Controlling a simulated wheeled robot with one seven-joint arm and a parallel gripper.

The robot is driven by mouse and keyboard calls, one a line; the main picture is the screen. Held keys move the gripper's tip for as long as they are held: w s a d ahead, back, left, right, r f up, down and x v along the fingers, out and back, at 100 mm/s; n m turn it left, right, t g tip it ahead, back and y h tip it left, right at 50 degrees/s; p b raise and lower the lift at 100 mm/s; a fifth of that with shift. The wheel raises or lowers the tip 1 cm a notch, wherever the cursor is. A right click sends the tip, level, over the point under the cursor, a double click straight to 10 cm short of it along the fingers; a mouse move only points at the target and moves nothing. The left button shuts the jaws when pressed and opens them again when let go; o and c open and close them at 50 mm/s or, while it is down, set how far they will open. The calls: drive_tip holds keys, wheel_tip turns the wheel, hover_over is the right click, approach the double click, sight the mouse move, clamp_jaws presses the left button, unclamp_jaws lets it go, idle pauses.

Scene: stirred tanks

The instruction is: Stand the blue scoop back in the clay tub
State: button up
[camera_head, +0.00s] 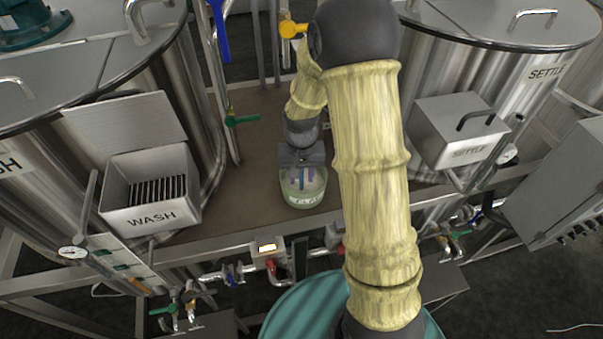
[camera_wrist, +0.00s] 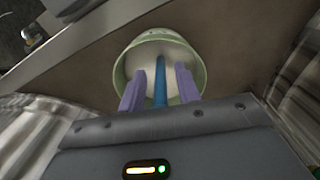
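The clay tub (camera_head: 303,198) is a pale green round tub with a partly readable label, standing on the brown deck below my gripper (camera_head: 302,176). In the wrist view the tub (camera_wrist: 201,62) shows its green rim and pale contents. The blue scoop (camera_wrist: 160,88) shows as a narrow blue handle running down into the tub opening; its lower end is hidden. My gripper's two purple fingers (camera_wrist: 160,70) reach over the tub, one on each side of the handle. Gaps show between handle and fingers, so the gripper is open around it.
An open metal WASH box (camera_head: 150,190) with a dark slotted inside stands left. A lidded SETTLE box (camera_head: 458,130) stands right. Large steel tanks flank the brown deck (camera_head: 255,165). A green valve handle (camera_head: 242,120) sticks out left of my gripper. Pipes and valves run along the front edge.

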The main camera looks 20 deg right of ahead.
drive_tip(key=shift+r, duration=0.15)
wheel_tip(320, 180, up, 12)
drive_tip(key=shift+r+b, duration=0.1)
drive_tip(key=shift+b, duration=1.05)
drive_tip(key=shift+s, duration=0.1)
drive_tip(key=s+d+f+n+t, duration=0.1)
drive_tip(key=s+f, duration=0.3)
drive_tip(key=s, duration=0.9)
drive_tip(key=shift+d+f+n+t, duration=0.15)
drive_tip(key=shift+n+t, duration=0.45)
drive_tip(key=shift+t, duration=0.2)
drive_tip(key=shift+w, duration=0.1)
drive_tip(key=shift+s+b+x, duration=0.25)
drive_tip(key=shift+b+x, duration=0.85)
drive_tip(key=shift+b, duration=0.05)
